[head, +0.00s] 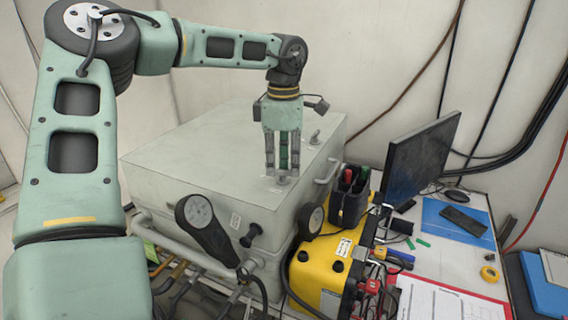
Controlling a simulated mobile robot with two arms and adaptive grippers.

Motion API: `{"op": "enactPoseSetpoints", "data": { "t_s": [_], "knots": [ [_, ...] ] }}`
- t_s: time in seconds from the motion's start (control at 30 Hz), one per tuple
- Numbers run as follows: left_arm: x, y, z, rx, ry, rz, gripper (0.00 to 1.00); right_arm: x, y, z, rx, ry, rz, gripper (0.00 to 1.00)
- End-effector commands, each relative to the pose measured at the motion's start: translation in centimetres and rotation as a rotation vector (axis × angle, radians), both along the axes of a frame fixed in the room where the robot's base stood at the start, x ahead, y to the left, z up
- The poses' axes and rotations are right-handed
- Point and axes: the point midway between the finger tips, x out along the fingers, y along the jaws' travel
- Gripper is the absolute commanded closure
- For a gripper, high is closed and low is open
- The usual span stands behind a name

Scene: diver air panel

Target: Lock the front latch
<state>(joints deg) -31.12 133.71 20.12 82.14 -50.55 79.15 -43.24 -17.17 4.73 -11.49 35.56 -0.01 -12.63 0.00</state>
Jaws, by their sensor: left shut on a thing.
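The pale grey diver air panel case (190,165) stands with its lid down. A small metal latch (281,180) sits on the lid near its front right edge. A similar latch (315,137) stands farther back on the lid. My left gripper (282,172) points straight down over the nearer latch, its fingers shut around the latch's upper part. The fingers hide most of that latch, so I cannot tell which way it is turned. My right gripper is out of view.
A yellow unit (325,272) with cables and a dark holder of pens (349,196) stand right of the case. A monitor (418,160) stands on the white desk beyond. A black lever-like part with a round grey face (199,211) is before the case.

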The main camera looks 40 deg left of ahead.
Motion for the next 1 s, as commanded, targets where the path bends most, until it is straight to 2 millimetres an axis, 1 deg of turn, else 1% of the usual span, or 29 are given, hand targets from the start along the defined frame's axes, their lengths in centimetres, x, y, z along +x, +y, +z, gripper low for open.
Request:
{"op": "enactPoseSetpoints", "data": {
  "t_s": [0.2,0.5,0.7,1.0],
  "knots": [
    [-0.02,0.12,0.08,0.003,0.001,-0.172,1.00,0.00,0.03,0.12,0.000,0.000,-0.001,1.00],
    [0.02,0.15,0.12,0.004,-0.001,-0.329,1.00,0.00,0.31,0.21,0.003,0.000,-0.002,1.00],
    [0.04,0.17,0.14,0.004,-0.001,-0.374,1.00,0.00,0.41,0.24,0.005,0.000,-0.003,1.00],
    [0.08,0.18,0.17,0.005,-0.003,-0.387,1.00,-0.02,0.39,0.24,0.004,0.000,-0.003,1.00]
  ]
}}
